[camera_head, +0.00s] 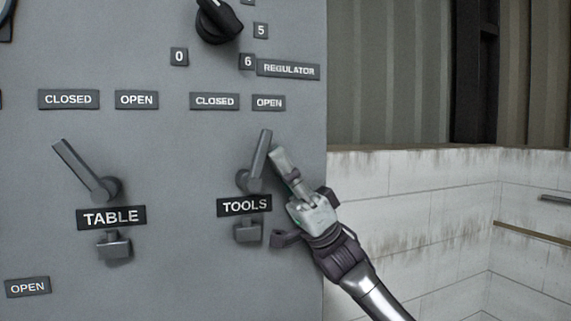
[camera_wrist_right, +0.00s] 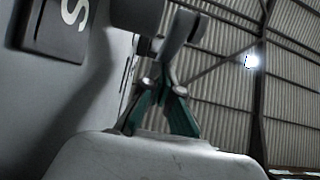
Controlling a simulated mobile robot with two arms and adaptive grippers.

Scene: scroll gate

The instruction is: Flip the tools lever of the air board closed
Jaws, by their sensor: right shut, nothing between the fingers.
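The grey air board fills the left of the head view. Its tools lever (camera_head: 261,156) tilts up and slightly right, toward the OPEN label (camera_head: 268,103). The CLOSED label (camera_head: 214,101) is to its upper left. The TOOLS plate (camera_head: 244,204) is below the lever's pivot. My right gripper (camera_head: 279,156) is shut and empty, with its fingertips just right of the lever; I cannot tell whether they touch it. The right wrist view shows the gripper's fingers (camera_wrist_right: 172,60) close to the board face. My left gripper is not in view.
The table lever (camera_head: 83,170) stands to the left, tilted up-left toward its CLOSED label (camera_head: 68,99). A black regulator knob (camera_head: 217,22) is above. The board's right edge is near my wrist, with a white block wall (camera_head: 430,195) beyond.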

